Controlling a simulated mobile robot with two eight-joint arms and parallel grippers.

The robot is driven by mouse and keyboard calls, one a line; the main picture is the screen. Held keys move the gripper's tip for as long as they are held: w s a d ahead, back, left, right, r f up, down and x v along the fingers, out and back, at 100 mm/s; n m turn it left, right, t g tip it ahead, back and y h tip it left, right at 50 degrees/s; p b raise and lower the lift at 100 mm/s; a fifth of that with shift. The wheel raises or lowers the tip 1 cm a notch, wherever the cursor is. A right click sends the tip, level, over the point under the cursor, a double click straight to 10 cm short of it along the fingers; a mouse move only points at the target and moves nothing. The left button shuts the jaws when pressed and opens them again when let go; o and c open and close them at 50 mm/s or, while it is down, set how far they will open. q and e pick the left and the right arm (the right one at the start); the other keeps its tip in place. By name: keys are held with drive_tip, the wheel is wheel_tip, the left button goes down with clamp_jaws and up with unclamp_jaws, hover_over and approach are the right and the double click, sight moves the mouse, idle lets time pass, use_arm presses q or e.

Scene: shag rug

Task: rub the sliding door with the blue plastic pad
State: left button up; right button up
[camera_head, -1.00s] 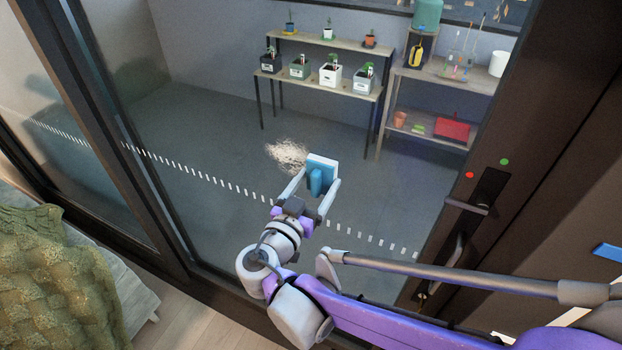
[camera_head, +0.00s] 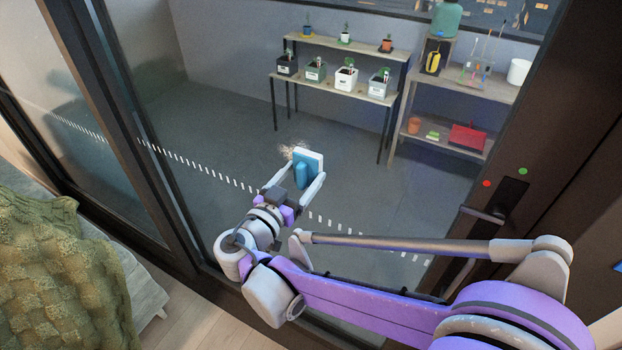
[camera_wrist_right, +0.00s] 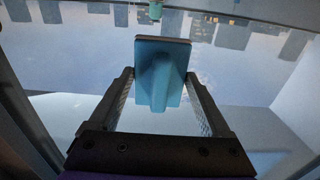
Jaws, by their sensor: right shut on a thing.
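The sliding door (camera_head: 225,130) has a large clear glass pane in a dark frame, with a row of white dashes across the glass. My right gripper (camera_head: 297,186) is shut on the blue plastic pad (camera_head: 301,174), which has a raised blue grip and a pale far side. The pad is at the glass; I cannot tell whether it touches. A small whitish smudge (camera_head: 289,151) shows at the pad's upper left, and the pad may hide part of it. In the right wrist view the pad (camera_wrist_right: 176,53) sits between both fingertips. My left gripper is out of view.
A door handle (camera_head: 483,216) stands on the dark frame at the right. Behind the glass are a plant table (camera_head: 334,88) and a shelf unit (camera_head: 460,82). A bed with a green knitted blanket (camera_head: 50,265) is at lower left.

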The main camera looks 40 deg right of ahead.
sight(338, 166)
drive_tip(key=shift+w+a, duration=0.5)
drive_tip(key=shift+w, duration=0.75)
drive_tip(key=shift+w+a, duration=0.55)
drive_tip(key=shift+w, duration=0.65)
drive_tip(key=shift+w+a, duration=0.5)
drive_tip(key=shift+w, duration=0.75)
drive_tip(key=shift+s+r+p, duration=0.1)
drive_tip(key=shift+r+p, duration=0.6)
drive_tip(key=shift+r, duration=0.35)
drive_tip(key=shift+r+p, duration=0.3)
drive_tip(key=shift+r, duration=0.1)
drive_tip(key=shift+f, duration=0.1)
drive_tip(key=s, duration=0.1)
drive_tip(key=s+d, duration=0.1)
drive_tip(key=shift+s, duration=0.3)
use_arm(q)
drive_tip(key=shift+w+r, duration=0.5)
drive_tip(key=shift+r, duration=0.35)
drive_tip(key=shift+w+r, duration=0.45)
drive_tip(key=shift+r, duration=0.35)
use_arm(e)
drive_tip(key=shift+s+d, duration=0.8)
drive_tip(key=shift+s, duration=1)
drive_tip(key=shift+s+d, duration=0.75)
drive_tip(key=shift+s, duration=1.05)
drive_tip(key=shift+s+d, duration=0.8)
drive_tip(key=shift+s, duration=1)
